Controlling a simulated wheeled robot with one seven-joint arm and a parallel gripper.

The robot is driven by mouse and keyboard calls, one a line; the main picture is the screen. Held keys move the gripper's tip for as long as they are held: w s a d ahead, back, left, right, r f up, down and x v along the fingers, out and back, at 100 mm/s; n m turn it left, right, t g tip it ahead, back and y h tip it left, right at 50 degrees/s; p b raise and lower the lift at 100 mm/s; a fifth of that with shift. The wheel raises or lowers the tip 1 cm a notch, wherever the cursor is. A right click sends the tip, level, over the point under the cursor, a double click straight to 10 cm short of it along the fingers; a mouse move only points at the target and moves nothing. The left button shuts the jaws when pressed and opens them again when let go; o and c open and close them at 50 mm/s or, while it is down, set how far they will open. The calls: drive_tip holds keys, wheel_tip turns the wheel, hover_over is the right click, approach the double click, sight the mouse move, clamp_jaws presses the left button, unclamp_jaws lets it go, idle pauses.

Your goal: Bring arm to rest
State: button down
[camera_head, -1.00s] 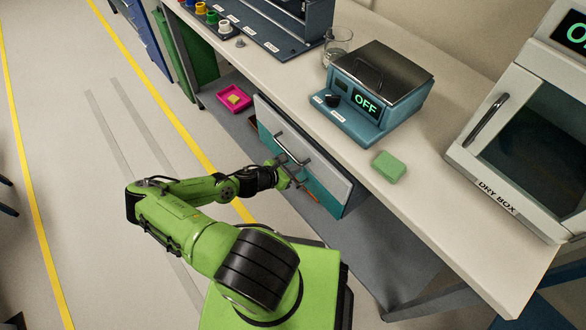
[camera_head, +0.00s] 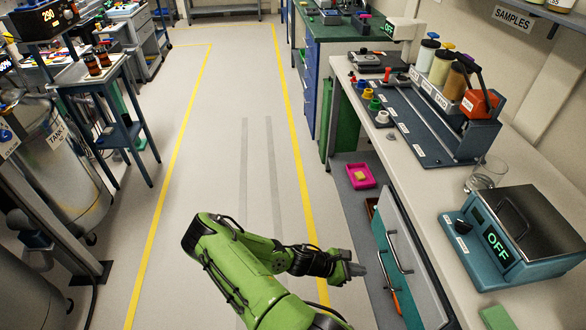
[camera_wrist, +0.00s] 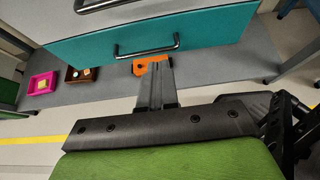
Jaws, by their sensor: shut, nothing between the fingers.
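My green arm reaches forward in the head view, and my gripper (camera_head: 352,270) is at its end, in front of the drawer unit under the bench. In the wrist view my gripper (camera_wrist: 155,85) shows its fingers together, with nothing between them. The teal drawer (camera_wrist: 150,42) with its dark bar handle is just beyond the fingertips. In the head view the drawer unit (camera_head: 405,262) stands to the right of my gripper, with a gap between them.
A pink tray (camera_head: 360,176) and a brown tray (camera_wrist: 80,74) sit on the lower shelf. The bench above holds an OFF-marked heater (camera_head: 515,235), a glass beaker (camera_head: 487,173) and a sample rack (camera_head: 430,120). Open floor lies left of my arm, past a yellow line (camera_head: 300,160).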

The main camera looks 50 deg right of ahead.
drive_tip(key=shift+w, duration=0.1)
drive_tip(key=w+a+r+m+t+y+p, duration=0.3)
drive_tip(key=w+a+r+m+t+y, duration=0.4)
drive_tip(key=w+a+r, duration=1.1)
drive_tip(key=s+a+r+m+t+y+p, duration=0.1)
drive_tip(key=a+r, duration=0.2)
drive_tip(key=r, duration=0.4)
drive_tip(key=s+a+r+m+t, duration=0.1)
drive_tip(key=a+r, duration=0.3)
drive_tip(key=r, duration=0.3)
drive_tip(key=s+a+r+t+p, duration=0.1)
drive_tip(key=s+a+r+t, duration=0.1)
drive_tip(key=r, duration=0.4)
drive_tip(key=s+a+r+t+y, duration=0.1)
drive_tip(key=s+a+r+t, duration=0.1)
drive_tip(key=s+a+r, duration=0.3)
drive_tip(key=shift+s+r+m+p, duration=0.3)
drive_tip(key=shift+s+r+p, duration=0.15)
drive_tip(key=shift+s, duration=0.5)
